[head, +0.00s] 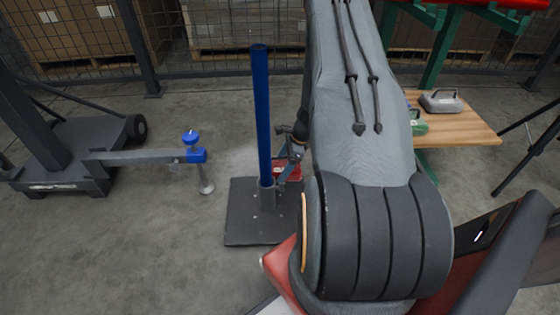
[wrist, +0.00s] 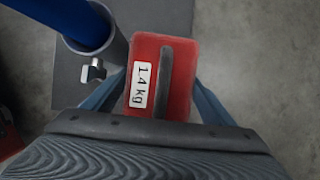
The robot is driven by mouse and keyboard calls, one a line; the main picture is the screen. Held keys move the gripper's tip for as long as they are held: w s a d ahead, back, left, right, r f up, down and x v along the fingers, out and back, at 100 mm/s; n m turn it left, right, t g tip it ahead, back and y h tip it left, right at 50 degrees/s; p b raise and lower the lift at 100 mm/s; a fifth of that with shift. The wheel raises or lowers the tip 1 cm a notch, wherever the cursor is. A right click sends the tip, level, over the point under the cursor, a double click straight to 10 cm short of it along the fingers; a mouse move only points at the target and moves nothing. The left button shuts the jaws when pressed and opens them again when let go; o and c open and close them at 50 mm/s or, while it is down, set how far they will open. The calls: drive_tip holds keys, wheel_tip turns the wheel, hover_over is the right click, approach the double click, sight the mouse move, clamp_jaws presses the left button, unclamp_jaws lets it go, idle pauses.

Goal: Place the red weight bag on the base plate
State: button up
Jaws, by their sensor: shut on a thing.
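The red weight bag (wrist: 180,85), with a dark handle strip and a "1.4 kg" label, is between the fingers of my gripper (wrist: 160,92) in the wrist view. My gripper (head: 291,163) is shut on it. In the head view the red bag (head: 284,172) shows partly behind my gripper and arm, at the far edge of the dark square base plate (head: 243,226). The plate also shows in the wrist view (wrist: 155,17). I cannot tell whether the bag touches the plate. My arm hides the plate's right part.
A blue post (head: 262,115) stands upright in a grey socket on the plate, close left of the bag. A wheeled stand with a blue-knobbed arm (head: 150,157) is at left. A wooden table (head: 455,125) holds a grey weight (head: 441,101) and a green one (head: 418,127).

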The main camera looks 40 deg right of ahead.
drive_tip(key=shift+f+b, duration=1.35)
drive_tip(key=shift+f, duration=2.45)
drive_tip(key=o, duration=2.1)
drive_tip(key=shift+f, duration=0.15)
drive_tip(key=p+v, duration=0.4)
drive_tip(key=v, duration=0.8)
drive_tip(key=shift+p, duration=0.35)
